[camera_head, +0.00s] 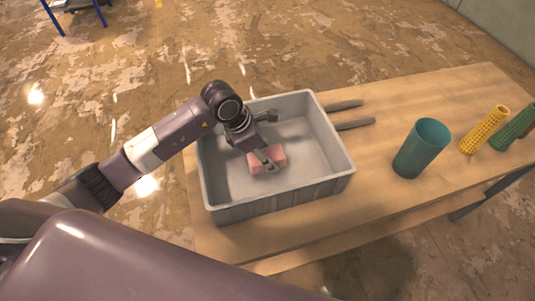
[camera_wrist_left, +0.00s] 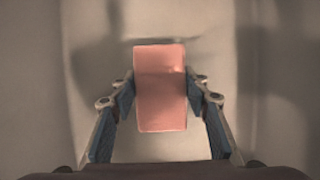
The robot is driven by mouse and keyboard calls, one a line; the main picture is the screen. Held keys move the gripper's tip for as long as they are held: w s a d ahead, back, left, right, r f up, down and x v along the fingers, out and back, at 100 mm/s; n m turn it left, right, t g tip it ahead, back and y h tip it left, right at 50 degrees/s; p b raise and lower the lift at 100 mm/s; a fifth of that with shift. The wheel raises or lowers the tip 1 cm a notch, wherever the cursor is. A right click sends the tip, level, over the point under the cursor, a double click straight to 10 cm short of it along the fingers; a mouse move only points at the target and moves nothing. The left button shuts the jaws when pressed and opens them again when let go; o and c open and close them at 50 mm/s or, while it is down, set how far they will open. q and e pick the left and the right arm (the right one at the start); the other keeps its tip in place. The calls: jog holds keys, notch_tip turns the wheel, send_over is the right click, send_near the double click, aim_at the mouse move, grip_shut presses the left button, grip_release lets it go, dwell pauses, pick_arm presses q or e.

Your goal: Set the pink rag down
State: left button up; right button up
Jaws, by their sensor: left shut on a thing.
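The pink rag (camera_head: 278,155) is a small block-like pink piece inside the grey crate (camera_head: 285,201) on the wooden table. My left gripper (camera_head: 267,162) reaches down into the crate and is shut on the rag. In the left wrist view the rag (camera_wrist_left: 161,88) sits upright in the picture between the two fingers of my left gripper (camera_wrist_left: 160,88), one finger on each long side. I cannot tell whether the rag touches the crate floor. My right gripper is not in view.
The wooden table (camera_head: 385,185) has a teal cup (camera_head: 421,148), a yellow perforated cylinder (camera_head: 484,129) and a green one (camera_head: 514,128) to the right. Two dark handle-like pieces (camera_head: 353,124) lie beside the crate's right side. The crate floor around the rag looks clear.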

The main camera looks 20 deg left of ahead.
pick_arm(q)
jog(key=shift+f, duration=0.1)
jog(key=o, duration=1.1)
jog(key=shift+r, duration=0.3)
jog(key=b+v, duration=0.1)
jog(key=v, duration=1)
jog(key=shift+r+b, duration=0.35)
jog(key=shift+s+a, duration=0.1)
